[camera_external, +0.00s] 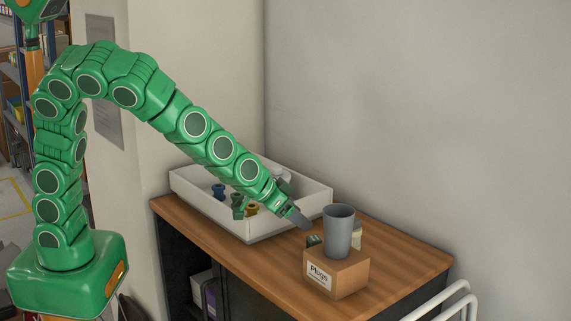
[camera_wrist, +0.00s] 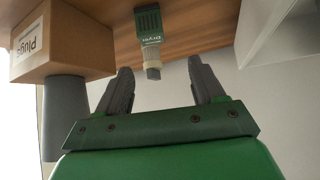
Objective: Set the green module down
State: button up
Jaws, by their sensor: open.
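The green module (camera_wrist: 149,27) has a ribbed, labelled green body, a cream collar and a grey tip. It rests on the wooden tabletop (camera_wrist: 205,14), which is at the top of the wrist view. In the wrist view my gripper (camera_wrist: 160,66) is open. Its two grey fingers are apart, one on each side of the module's grey tip, with visible gaps. The module's body lies beyond the fingertips.
A pale object (camera_external: 357,237) is partly hidden behind the cup. A white tray (camera_external: 215,222) with several coloured fittings stands left. The tabletop's right end (camera_external: 415,262) is clear.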

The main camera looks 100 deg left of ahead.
aim_at(313, 238)
jog(key=shift+w+f, duration=0.1)
jog(key=shift+f, duration=1.7)
jog(key=shift+x, duration=1.1)
jog(key=shift+w+a+f, duration=0.15)
jog(key=shift+w+f, duration=0.4)
jog(key=shift+w, duration=0.2)
jog(key=shift+w+a+f, duration=0.1)
jog(key=shift+w+f, duration=0.45)
jog(key=shift+w, duration=0.2)
jog(key=shift+x, duration=0.8)
jog(key=c, duration=1.1)
jog(key=shift+c, duration=0.2)
jog(key=shift+r, duration=0.15)
